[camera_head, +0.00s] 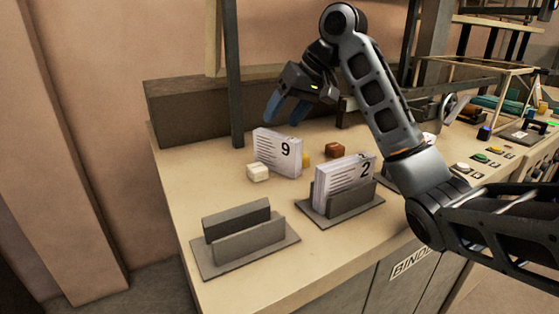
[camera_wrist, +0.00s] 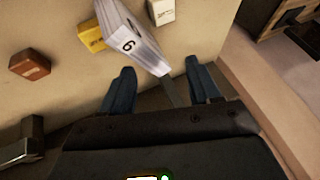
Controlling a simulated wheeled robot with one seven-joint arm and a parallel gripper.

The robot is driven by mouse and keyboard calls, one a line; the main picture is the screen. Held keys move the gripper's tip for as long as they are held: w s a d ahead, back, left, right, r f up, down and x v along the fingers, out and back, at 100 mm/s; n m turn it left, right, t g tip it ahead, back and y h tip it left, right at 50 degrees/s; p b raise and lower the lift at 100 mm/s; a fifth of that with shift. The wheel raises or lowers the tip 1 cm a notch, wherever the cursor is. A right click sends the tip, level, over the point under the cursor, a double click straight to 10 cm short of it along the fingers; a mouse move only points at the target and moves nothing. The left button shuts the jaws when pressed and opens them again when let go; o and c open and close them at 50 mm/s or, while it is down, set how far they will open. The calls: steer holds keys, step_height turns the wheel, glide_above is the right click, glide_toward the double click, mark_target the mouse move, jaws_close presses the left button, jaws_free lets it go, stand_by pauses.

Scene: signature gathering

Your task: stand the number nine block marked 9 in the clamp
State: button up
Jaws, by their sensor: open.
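The number nine block (camera_head: 277,152) is a white slab of pages marked 9. It stands on edge on the tabletop, behind the clamps. My gripper (camera_head: 285,114) is open, just above and behind it, fingers pointing down. In the wrist view, the nine block (camera_wrist: 133,42) shows with its digit upside down. Its near end lies between the two blue fingertips (camera_wrist: 160,72) in the picture; I see no contact. An empty grey clamp (camera_head: 242,240), two upright plates on a flat base, stands at the front left. A second clamp (camera_head: 350,206) holds a block marked 2 (camera_head: 342,180).
A cream cube (camera_head: 258,172) and a partly hidden yellow cube (camera_head: 306,160) sit beside the nine block. A brown cube (camera_head: 335,149) lies to its right. A dark post (camera_head: 234,80) rises behind on the left. The table around the empty clamp is clear.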

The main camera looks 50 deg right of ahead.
mark_target(279, 135)
steer(key=n, duration=0.1)
steer(key=d+n+g+h, duration=0.1)
steer(key=n, duration=0.1)
steer(key=n+b, duration=0.1)
steer(key=shift+w+d+f+n+h, duration=0.2)
steer(key=shift+w+n+h, duration=0.1)
steer(key=shift+n, duration=0.1)
steer(key=shift+w+f+g, duration=0.1)
steer(key=shift+f+g, duration=0.05)
steer(key=shift+g, duration=0.15)
steer(key=shift+p+x, duration=0.5)
steer(key=shift+x, duration=3.15)
steer(key=shift+a+f, duration=0.1)
steer(key=shift+f, duration=0.15)
steer(key=shift+c, duration=0.2)
jaws_close()
steer(key=shift+r, duration=0.1)
